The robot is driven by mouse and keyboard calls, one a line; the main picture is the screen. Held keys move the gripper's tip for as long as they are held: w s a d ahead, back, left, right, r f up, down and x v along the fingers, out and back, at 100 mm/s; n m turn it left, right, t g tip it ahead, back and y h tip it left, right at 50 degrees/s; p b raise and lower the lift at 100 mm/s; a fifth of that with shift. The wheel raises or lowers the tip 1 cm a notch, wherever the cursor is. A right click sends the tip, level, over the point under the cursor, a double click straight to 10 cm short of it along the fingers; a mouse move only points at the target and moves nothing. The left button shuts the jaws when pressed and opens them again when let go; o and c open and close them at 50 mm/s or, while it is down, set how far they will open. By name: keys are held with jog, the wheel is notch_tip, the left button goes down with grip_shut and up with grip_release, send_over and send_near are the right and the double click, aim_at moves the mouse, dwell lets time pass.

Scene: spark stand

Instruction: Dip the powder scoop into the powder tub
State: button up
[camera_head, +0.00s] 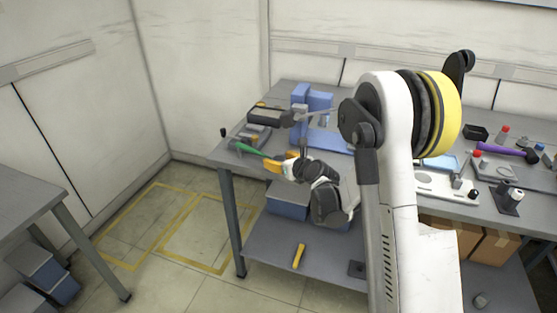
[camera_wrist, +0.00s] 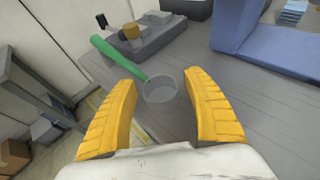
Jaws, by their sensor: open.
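The likely powder scoop has a green handle (camera_wrist: 118,57) that meets a round, greyish see-through cup (camera_wrist: 162,91) on the grey bench. In the head view, the green handle (camera_head: 254,151) is near the bench's front left corner. My gripper (camera_wrist: 160,82) is open with yellow fingers. In the wrist view, the cup appears between the fingers, and I cannot tell whether they touch it. The gripper also shows in the head view (camera_head: 282,163), close to the handle. I cannot tell which thing is the powder tub; a small grey round dish (camera_wrist: 158,17) lies beyond the scoop.
A grey device with a yellow-brown knob (camera_wrist: 131,31) stands beyond the handle. A blue block-like stand (camera_head: 300,97) is on the bench behind my gripper. A purple-handled tool (camera_head: 505,149) and several small items lie at the right. The floor left of the bench is clear.

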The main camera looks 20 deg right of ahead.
jog(key=shift+s+d+r+p, duration=0.1)
jog(key=shift+s+r+p, duration=0.1)
jog(key=shift+p, duration=0.25)
jog(key=s+a+r+n+g+p, duration=0.25)
jog(key=s+r+n, duration=0.35)
jog(key=s+n, duration=0.3)
jog(key=s+a+r+n+g+p, duration=0.1)
jog(key=s+a+r+n, duration=0.2)
jog(key=s+r+n, duration=0.6)
jog(key=s+n+g+h, duration=0.2)
jog(key=s+n+g, duration=0.1)
jog(key=s+n, duration=1.2)
jog(key=s, duration=0.6)
jog(key=shift+d+n+h, duration=0.3)
jog(key=shift+d+h, duration=0.05)
jog(key=shift+h, duration=0.05)
jog(key=shift+w, duration=0.1)
